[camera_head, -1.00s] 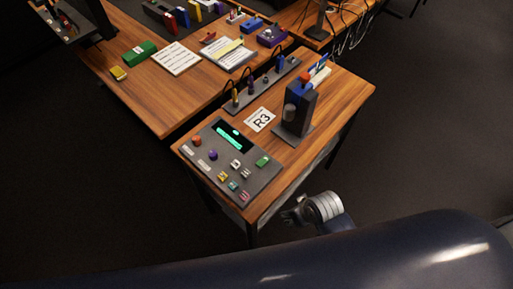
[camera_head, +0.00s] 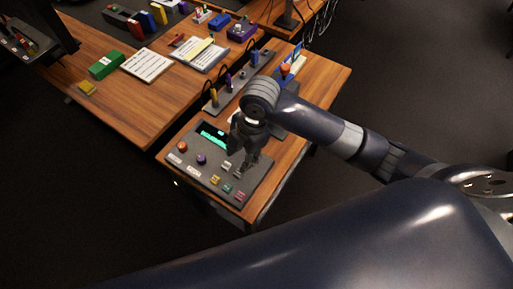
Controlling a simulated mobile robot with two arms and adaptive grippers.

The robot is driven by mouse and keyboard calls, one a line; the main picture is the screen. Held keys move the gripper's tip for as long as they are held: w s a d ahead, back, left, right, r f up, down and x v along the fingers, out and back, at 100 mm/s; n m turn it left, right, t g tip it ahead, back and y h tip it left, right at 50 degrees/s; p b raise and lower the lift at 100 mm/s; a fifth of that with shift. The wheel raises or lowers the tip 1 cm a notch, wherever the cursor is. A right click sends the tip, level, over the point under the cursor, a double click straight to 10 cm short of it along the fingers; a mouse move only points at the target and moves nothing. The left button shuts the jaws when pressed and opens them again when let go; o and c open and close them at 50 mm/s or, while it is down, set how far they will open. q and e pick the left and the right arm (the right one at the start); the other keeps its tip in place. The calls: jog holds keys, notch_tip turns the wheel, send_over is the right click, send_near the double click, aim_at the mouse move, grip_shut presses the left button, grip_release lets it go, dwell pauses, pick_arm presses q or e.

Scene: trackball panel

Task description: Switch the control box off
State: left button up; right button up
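The control box (camera_head: 185,174) is a grey sloped panel on the near end of the front wooden table. Its dark screen shows a lit green strip (camera_head: 213,141), partly covered by my gripper. An orange-red knob (camera_head: 182,147) and a purple knob (camera_head: 201,159) sit at its left. White, yellow (camera_head: 214,180), teal (camera_head: 227,189) and pink (camera_head: 239,197) buttons sit along its front. My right gripper (camera_head: 244,161) points down over the panel's right part and hides the green button's place. Its fingers are dark; contact and opening are unclear. My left gripper is not in view.
A dark upright device with an orange-red top (camera_head: 285,70) stands behind my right wrist. A grey strip with plugs (camera_head: 226,97) lies behind the panel. The adjoining table holds a green box (camera_head: 106,63), papers (camera_head: 147,64) and a yellow block (camera_head: 87,88).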

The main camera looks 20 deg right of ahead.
jog(key=w+d+r+n+h, duration=0.2)
jog(key=w+d+r+n, duration=0.2)
jog(key=d, duration=0.2)
jog(key=shift+g, duration=0.4)
jog(key=f+p, duration=0.1)
jog(key=f, duration=1)
jog(key=shift+a, duration=0.2)
jog(key=shift+c, duration=0.6)
grip_shut()
